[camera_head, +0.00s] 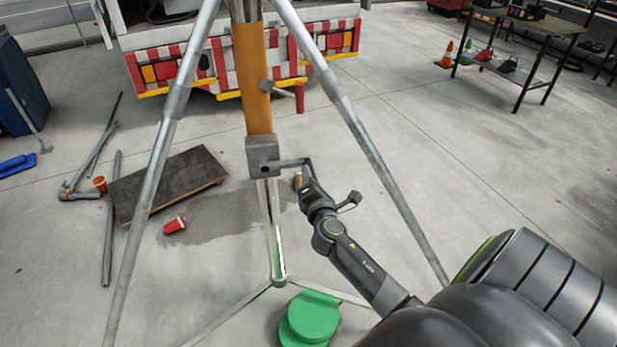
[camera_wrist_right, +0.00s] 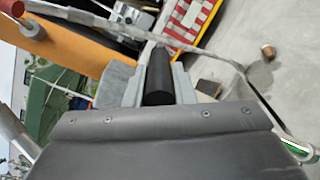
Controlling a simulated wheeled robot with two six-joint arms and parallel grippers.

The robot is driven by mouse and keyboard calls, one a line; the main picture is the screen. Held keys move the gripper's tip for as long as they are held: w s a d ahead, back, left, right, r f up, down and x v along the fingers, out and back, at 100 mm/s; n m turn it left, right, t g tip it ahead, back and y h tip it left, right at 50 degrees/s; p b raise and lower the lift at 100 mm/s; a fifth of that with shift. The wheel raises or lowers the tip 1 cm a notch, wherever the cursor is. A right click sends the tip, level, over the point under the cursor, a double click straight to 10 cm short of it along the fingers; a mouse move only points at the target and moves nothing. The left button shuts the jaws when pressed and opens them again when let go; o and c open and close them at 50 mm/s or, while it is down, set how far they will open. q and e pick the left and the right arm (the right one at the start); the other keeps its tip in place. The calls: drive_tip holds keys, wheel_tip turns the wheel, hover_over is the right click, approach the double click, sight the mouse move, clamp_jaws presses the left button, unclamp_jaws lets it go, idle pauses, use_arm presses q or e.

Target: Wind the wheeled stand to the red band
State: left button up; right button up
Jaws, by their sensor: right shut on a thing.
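The wheeled stand stands in front of me, with an orange column (camera_head: 255,90), a grey crank box (camera_head: 262,157) and splayed grey legs (camera_head: 347,110). A crank arm (camera_head: 290,162) sticks out to the right of the box. My right gripper (camera_head: 300,181) is at the crank's outer end, shut on the crank handle. In the right wrist view the dark handle (camera_wrist_right: 157,82) sits between the jaws, and the orange column (camera_wrist_right: 75,42) shows at upper left. No red band can be made out on the column. My left gripper is not in view.
A truck rear with red and white stripes (camera_head: 225,62) is behind the stand. A dark board (camera_head: 168,183), a red cup (camera_head: 174,225) and loose pipes (camera_head: 109,230) lie at left. A green round object (camera_head: 311,316) is at the stand's foot. A workbench (camera_head: 530,25) stands at upper right.

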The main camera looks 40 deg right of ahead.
drive_tip(key=f+b, duration=0.4)
drive_tip(key=shift+w+a+f, duration=0.1)
drive_tip(key=shift+a+f, duration=0.1)
drive_tip(key=shift+f, duration=0.2)
drive_tip(key=f+b, duration=0.1)
drive_tip(key=a+f+b, duration=0.1)
drive_tip(key=f, duration=0.1)
drive_tip(key=w+a+f+b, duration=0.1)
drive_tip(key=b, duration=0.1)
drive_tip(key=shift+a+f, duration=0.15)
drive_tip(key=shift+w+a+f+b, duration=0.25)
drive_tip(key=shift+a+b, duration=0.05)
drive_tip(key=shift+a, duration=0.2)
drive_tip(key=a+f+b, duration=0.1)
drive_tip(key=w+a+f+b, duration=0.1)
drive_tip(key=shift+w+a+f+b, duration=0.15)
drive_tip(key=shift+a+b, duration=0.15)
drive_tip(key=shift+a, duration=0.05)
drive_tip(key=shift+w+a+f+b, duration=0.1)
drive_tip(key=shift+w+a+b, duration=0.15)
drive_tip(key=shift+a, duration=0.25)
drive_tip(key=shift+w+a+f+b, duration=0.1)
drive_tip(key=shift+w+a+b, duration=0.1)
drive_tip(key=shift+a, duration=0.25)
drive_tip(key=o, duration=1.1)
drive_tip(key=shift+w, duration=0.25)
drive_tip(key=shift+c, duration=0.2)
drive_tip(key=shift+r, duration=0.15)
